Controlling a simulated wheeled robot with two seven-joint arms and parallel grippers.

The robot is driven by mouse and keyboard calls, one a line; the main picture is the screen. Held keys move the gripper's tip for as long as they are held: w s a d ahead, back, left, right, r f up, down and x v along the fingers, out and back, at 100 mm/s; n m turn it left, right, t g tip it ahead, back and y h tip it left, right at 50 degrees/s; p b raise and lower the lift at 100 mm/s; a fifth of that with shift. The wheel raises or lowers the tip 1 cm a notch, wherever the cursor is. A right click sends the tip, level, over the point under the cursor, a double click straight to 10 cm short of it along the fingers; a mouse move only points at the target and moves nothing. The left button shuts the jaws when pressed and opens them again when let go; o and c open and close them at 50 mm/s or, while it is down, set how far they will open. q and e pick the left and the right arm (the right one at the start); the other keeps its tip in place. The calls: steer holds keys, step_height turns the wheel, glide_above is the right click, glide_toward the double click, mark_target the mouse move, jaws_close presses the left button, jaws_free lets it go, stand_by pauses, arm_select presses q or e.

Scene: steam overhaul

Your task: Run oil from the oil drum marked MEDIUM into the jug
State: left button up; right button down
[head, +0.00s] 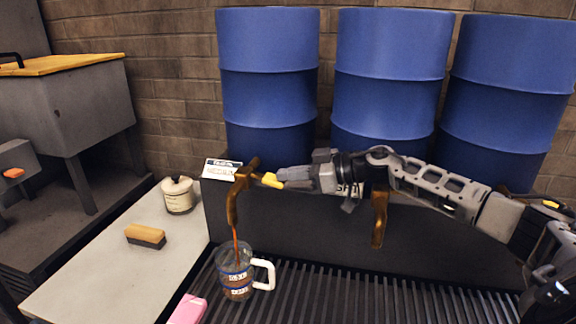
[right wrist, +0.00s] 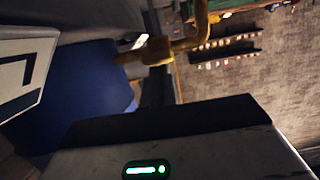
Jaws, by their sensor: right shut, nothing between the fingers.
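Three blue drums stand in a row at the back. The left drum (head: 268,75) has a white label (head: 221,169) at its front that appears to read MEDIUM. Below it is a brass tap (head: 233,200) with a yellow-tipped handle (head: 270,181). Brown oil runs from its spout into the clear jug (head: 236,272), which stands upright below with its white handle to the right. Brown liquid shows in the jug. My right gripper (head: 284,179) is shut and empty, with its fingertips at the tap's yellow handle; whether they touch I cannot tell. My left gripper is not in view.
A second brass tap (head: 379,220) hangs under the middle drum (head: 388,80). The jug stands on a dark slatted grating (head: 400,295). A pink block (head: 188,309) lies near the jug. A pale bench (head: 110,255) at left holds a brush (head: 146,236) and a cream pot (head: 178,195).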

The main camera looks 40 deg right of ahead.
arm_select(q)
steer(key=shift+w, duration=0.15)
arm_select(e)
steer(key=shift+f, duration=0.1)
stand_by(0.5)
